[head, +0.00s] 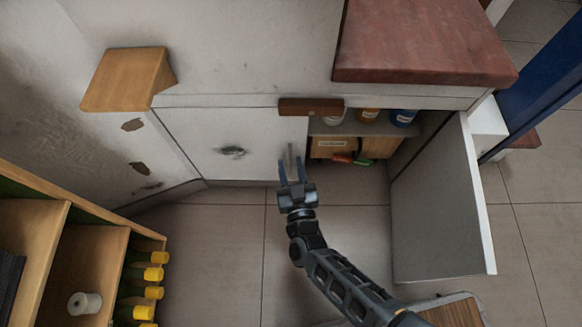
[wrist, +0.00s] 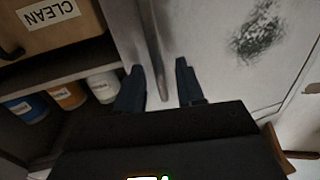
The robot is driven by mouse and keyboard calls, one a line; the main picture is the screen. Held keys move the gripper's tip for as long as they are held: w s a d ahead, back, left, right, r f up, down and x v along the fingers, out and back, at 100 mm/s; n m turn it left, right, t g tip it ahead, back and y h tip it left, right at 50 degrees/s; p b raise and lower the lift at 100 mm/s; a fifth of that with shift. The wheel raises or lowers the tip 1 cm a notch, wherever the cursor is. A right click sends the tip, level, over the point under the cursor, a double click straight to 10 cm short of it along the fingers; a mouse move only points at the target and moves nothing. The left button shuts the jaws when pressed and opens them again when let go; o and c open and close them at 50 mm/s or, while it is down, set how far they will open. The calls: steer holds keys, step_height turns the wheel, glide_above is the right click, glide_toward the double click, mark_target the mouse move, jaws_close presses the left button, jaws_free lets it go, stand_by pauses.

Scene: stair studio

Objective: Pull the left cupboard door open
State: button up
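The left cupboard door (head: 235,140) is white with a dark smudge, and it looks shut in the head view. It also shows in the wrist view (wrist: 215,45). Its upright metal bar handle (head: 291,157) is near the door's right edge. In the wrist view the handle (wrist: 158,60) runs down between the fingertips. My gripper (head: 292,170) is open, with one finger on each side of the handle's end in the wrist view (wrist: 160,80). I cannot tell whether either finger touches it. The right door (head: 440,200) stands wide open.
The open right half holds a wooden box (head: 375,147) marked CLEAN and several bottles on a shelf (head: 350,128). A wooden shelf unit (head: 100,240) with yellow-capped bottles stands at lower left. Tiled floor (head: 230,240) before the left door is clear.

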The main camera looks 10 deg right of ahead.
jaws_close()
stand_by(0.6)
